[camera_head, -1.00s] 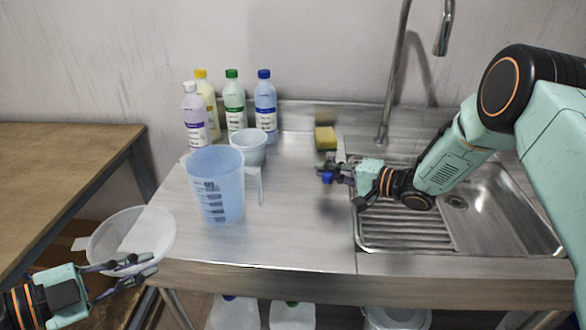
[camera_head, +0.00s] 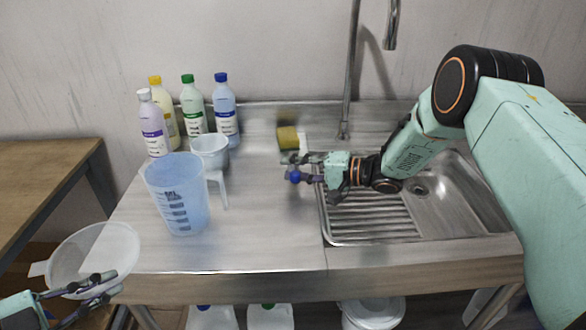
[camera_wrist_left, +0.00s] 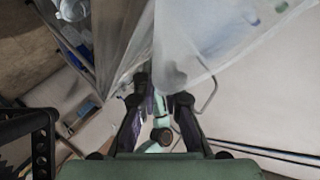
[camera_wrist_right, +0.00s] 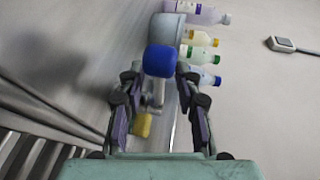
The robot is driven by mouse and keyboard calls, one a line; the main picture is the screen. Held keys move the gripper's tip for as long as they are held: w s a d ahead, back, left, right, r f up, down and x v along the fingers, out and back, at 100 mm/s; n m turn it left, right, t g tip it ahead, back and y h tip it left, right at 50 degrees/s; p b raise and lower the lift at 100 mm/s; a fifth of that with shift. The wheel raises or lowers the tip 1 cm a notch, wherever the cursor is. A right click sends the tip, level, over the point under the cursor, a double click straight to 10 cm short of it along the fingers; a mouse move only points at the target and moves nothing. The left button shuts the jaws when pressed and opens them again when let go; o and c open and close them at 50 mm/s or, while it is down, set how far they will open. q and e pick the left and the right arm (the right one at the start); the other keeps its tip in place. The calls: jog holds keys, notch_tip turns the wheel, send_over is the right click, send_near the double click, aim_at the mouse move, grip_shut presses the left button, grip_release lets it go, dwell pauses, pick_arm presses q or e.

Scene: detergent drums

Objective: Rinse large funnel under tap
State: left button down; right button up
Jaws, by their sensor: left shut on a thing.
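The large funnel (camera_head: 98,258) is a wide, whitish, translucent bowl shape at the lower left of the head view, off the left end of the counter. My left gripper (camera_head: 105,286) is shut on its rim. In the left wrist view the funnel wall (camera_wrist_left: 205,40) fills the space past my fingers. The tap (camera_head: 352,75) rises behind the sink (camera_head: 440,205), its spout at the top edge. My right gripper (camera_head: 300,170) is over the counter, left of the sink. A round blue part (camera_wrist_right: 160,60) shows between its fingertips; I cannot tell whether it is gripped.
A blue measuring jug (camera_head: 178,200) and a white cup (camera_head: 210,150) stand on the counter's left part, before several capped bottles (camera_head: 225,108). A yellow sponge (camera_head: 288,138) lies behind my right gripper. A wooden table (camera_head: 40,180) is at the left. White containers (camera_head: 270,318) stand below.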

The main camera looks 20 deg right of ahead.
pick_arm(q)
jog(key=shift+a, duration=0.1)
pick_arm(e)
jog(key=shift+a, duration=0.1)
jog(key=v, duration=1.2)
pick_arm(q)
jog(key=shift+r, duration=0.1)
